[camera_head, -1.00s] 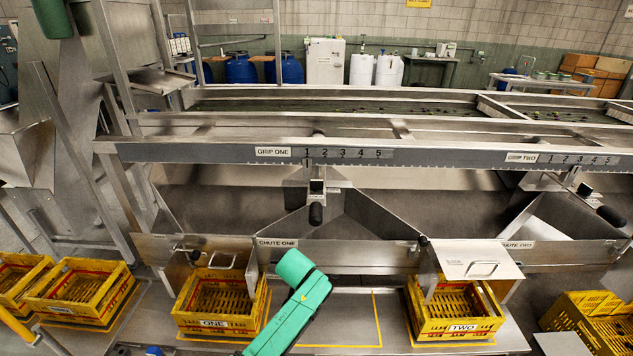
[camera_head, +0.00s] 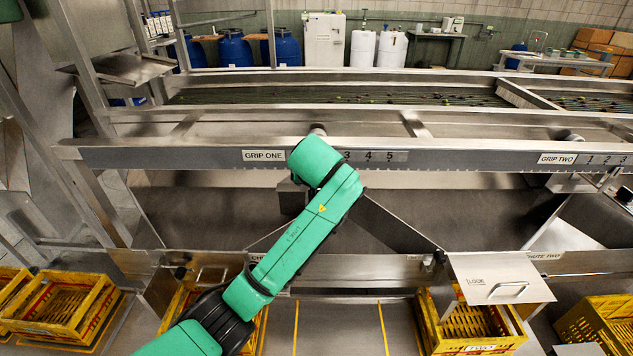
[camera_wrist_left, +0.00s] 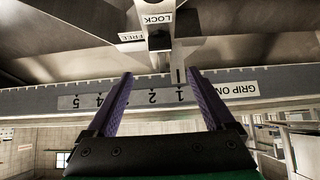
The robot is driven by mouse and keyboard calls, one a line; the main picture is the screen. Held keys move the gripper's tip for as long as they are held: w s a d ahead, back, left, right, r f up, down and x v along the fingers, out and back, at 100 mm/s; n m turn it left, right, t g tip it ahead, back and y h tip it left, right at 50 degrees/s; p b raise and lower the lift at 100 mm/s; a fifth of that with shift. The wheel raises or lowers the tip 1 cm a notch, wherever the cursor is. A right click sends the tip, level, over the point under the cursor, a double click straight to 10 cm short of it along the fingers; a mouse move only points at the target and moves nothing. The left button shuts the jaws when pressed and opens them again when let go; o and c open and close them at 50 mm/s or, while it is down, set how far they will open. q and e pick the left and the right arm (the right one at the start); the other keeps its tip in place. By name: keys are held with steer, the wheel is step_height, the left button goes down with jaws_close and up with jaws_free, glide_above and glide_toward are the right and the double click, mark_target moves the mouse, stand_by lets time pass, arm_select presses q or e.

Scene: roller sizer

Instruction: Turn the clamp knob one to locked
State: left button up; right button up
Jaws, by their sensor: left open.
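Clamp knob one (camera_wrist_left: 159,41) is a dark knob on a metal stem in the upper middle of the left wrist view, which is upside down. A LOCK plate (camera_wrist_left: 158,18) and a FREE plate (camera_wrist_left: 132,37) sit beside it; its exact setting is hard to tell. In the head view my green left arm covers the knob. My left gripper (camera_wrist_left: 160,74) is open and empty, its two purple-grey fingers pointing towards the knob, which shows between and beyond the tips. The gripper is hidden in the head view. My right gripper is not in view.
The GRIP ONE rail (camera_head: 215,157) with its number scale crosses in front; the scale also shows in the left wrist view (camera_wrist_left: 110,97). Metal chute walls (camera_head: 385,225) stand below. Yellow crates (camera_head: 475,325) line the front.

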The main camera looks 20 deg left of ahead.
arm_select(q)
steer(key=x, duration=0.4)
steer(key=shift+a+f+p, duration=0.1)
steer(key=shift+f+p, duration=0.2)
steer(key=shift+f, duration=0.05)
steer(key=x, duration=0.7)
steer(key=shift+w+f, duration=0.45)
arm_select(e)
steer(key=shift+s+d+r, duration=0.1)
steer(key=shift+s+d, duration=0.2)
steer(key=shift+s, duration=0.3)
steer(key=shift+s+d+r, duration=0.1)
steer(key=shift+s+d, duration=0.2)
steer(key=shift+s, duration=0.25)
